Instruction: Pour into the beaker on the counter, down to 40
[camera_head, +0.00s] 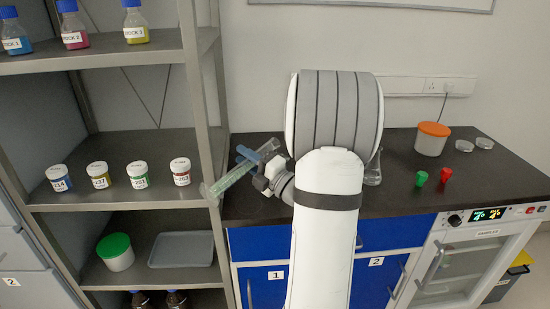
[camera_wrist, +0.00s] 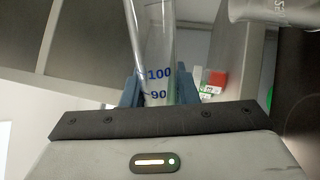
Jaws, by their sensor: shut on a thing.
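My gripper (camera_head: 250,160) is shut on a clear graduated cylinder (camera_head: 229,181), held tilted over the gap between the shelf unit and the counter. In the wrist view the cylinder (camera_wrist: 154,50) sits between the blue fingers (camera_wrist: 153,88), with blue marks 100 and 90 showing. Its liquid level cannot be read. A clear glass vessel (camera_head: 373,171) stands on the counter, partly hidden behind my arm; I cannot tell whether it is the beaker. Clear glass with faint lettering (camera_wrist: 272,11) also shows at the top right of the wrist view, apart from the cylinder.
The shelf unit (camera_head: 120,198) at left holds several labelled jars and bottles close to the cylinder. On the counter (camera_head: 405,195) at right are an orange-lidded tub (camera_head: 432,140), small dishes (camera_head: 475,144), and green (camera_head: 421,178) and red (camera_head: 445,176) pieces.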

